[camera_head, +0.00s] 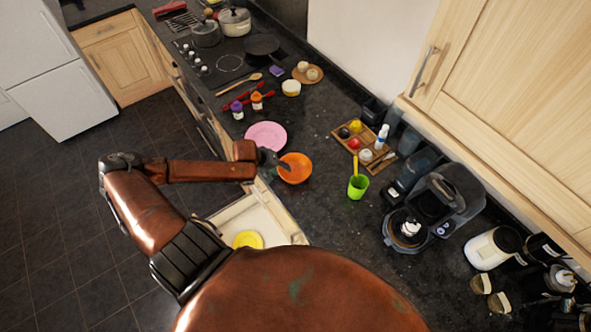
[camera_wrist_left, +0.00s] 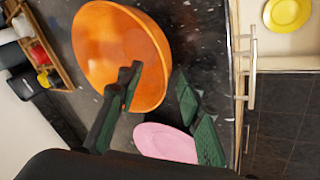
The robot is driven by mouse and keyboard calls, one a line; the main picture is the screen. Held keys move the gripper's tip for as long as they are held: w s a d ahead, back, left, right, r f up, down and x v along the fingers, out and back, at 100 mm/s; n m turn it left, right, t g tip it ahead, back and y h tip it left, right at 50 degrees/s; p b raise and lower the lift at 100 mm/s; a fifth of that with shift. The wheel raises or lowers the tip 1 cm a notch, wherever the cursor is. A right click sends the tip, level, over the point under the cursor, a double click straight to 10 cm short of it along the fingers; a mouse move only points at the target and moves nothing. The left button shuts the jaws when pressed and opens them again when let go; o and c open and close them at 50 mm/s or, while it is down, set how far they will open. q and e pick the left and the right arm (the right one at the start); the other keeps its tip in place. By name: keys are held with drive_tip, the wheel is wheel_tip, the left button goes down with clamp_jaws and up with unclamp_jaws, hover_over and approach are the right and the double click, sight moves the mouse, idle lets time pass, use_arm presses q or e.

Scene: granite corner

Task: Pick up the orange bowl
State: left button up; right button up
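The orange bowl (camera_head: 296,169) stands on the dark granite counter near its front edge, right of the pink plate (camera_head: 266,136). My left gripper (camera_head: 277,161) is at the bowl's left side in the head view. In the left wrist view the bowl (camera_wrist_left: 118,50) fills the upper middle. There my left gripper (camera_wrist_left: 158,74) is open, with one finger overlapping the bowl's near rim and the other outside it. I cannot tell whether either finger touches the bowl. My right gripper is not in view.
An open drawer (camera_head: 212,218) with a yellow plate (camera_head: 247,240) is below the counter edge. A green cup (camera_head: 358,187), a wooden tray (camera_head: 372,158) and a coffee machine (camera_head: 437,205) stand to the right.

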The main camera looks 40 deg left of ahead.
use_arm(q)
drive_tip(key=shift+f, duration=0.45)
drive_tip(key=shift+d+f, duration=0.1)
drive_tip(key=shift+w, duration=0.15)
drive_tip(key=shift+c, duration=0.4)
clamp_jaws()
